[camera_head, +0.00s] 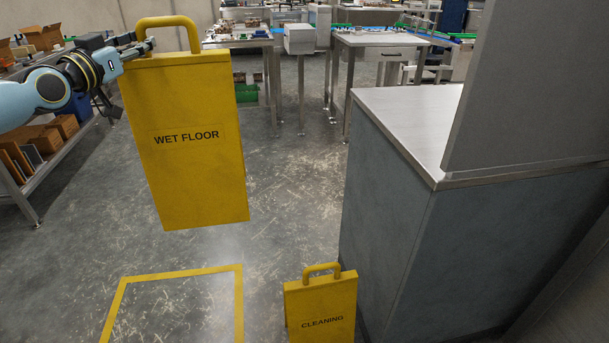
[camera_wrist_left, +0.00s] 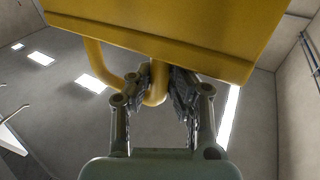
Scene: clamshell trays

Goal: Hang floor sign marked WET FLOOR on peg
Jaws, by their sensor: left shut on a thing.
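The yellow floor sign marked WET FLOOR (camera_head: 195,180) hangs in the air in the head view, its text facing me and upright. My left gripper (camera_head: 143,47) comes in from the left and is shut on one side of the sign's tubular handle. In the left wrist view the gripper (camera_wrist_left: 160,90) has its fingers around the handle (camera_wrist_left: 97,62), with the sign's yellow body (camera_wrist_left: 180,30) beyond. A second yellow sign marked CLEANING (camera_head: 322,308) stands on the floor at the lower middle. I see no peg in these views. My right gripper is not in view.
A yellow taped outline (camera_head: 180,272) marks the floor below the held sign. A grey cabinet (camera_head: 385,210) with a metal top and an upright panel (camera_head: 540,90) fills the right. Shelving with boxes (camera_head: 45,160) stands at left; tables (camera_head: 375,40) stand behind. Floor between is clear.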

